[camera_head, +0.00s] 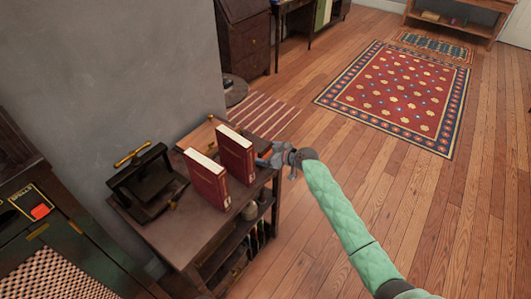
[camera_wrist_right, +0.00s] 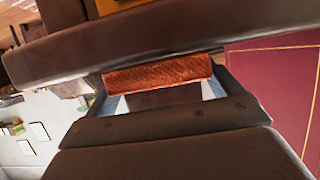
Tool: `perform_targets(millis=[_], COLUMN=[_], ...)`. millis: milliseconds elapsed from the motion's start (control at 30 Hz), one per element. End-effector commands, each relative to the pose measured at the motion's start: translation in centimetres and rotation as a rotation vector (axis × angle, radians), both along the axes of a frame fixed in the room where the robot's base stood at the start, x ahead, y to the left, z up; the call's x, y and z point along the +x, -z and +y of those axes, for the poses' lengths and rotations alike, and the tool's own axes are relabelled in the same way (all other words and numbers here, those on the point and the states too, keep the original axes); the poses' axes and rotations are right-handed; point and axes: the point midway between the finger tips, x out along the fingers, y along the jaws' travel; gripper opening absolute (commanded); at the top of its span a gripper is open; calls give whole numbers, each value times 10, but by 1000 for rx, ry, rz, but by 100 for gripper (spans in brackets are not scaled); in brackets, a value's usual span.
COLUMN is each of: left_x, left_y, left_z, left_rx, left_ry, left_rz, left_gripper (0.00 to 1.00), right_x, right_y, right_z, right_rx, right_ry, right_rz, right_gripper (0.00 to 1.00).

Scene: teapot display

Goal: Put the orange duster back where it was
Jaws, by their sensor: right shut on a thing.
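My right gripper (camera_head: 266,158) is at the right edge of the small wooden table, close beside the right-hand red book. In the right wrist view an orange-red, ribbed piece, which looks like the orange duster (camera_wrist_right: 158,72), lies across between the two dark fingers, and the gripper is shut on it. Only this short part of it shows; the dark gripper parts hide the rest. My left gripper is not in view.
Two red books (camera_head: 207,180) (camera_head: 236,153) stand upright on the wooden table (camera_head: 185,238). A dark press-like device (camera_head: 147,182) stands on its left. A dark green cabinet (camera_head: 70,245) is at the left. The floor to the right is clear, with a patterned rug (camera_head: 400,92).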

Motion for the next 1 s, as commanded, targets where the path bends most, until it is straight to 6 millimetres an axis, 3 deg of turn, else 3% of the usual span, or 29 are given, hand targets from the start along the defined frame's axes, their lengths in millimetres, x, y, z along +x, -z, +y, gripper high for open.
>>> perform_targets(millis=[267,300,333,733,900,967,1000], left_x=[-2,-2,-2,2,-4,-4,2], left_y=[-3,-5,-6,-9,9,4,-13], left_z=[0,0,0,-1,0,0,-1], left_rx=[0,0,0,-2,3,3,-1], left_ry=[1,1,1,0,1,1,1], left_rz=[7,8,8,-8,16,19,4], left_gripper=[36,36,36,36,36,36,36], right_x=[0,0,0,0,-6,-9,-11], right_y=[1,1,1,-1,-3,-5,-7], right_z=[0,0,0,0,-9,-14,-17], right_rx=[-1,0,0,0,-1,-2,-1], right_ry=[0,0,0,0,0,1,0], right_rz=[-1,0,0,0,-2,0,-2], right_gripper=[69,94,100,100,100,100,100])
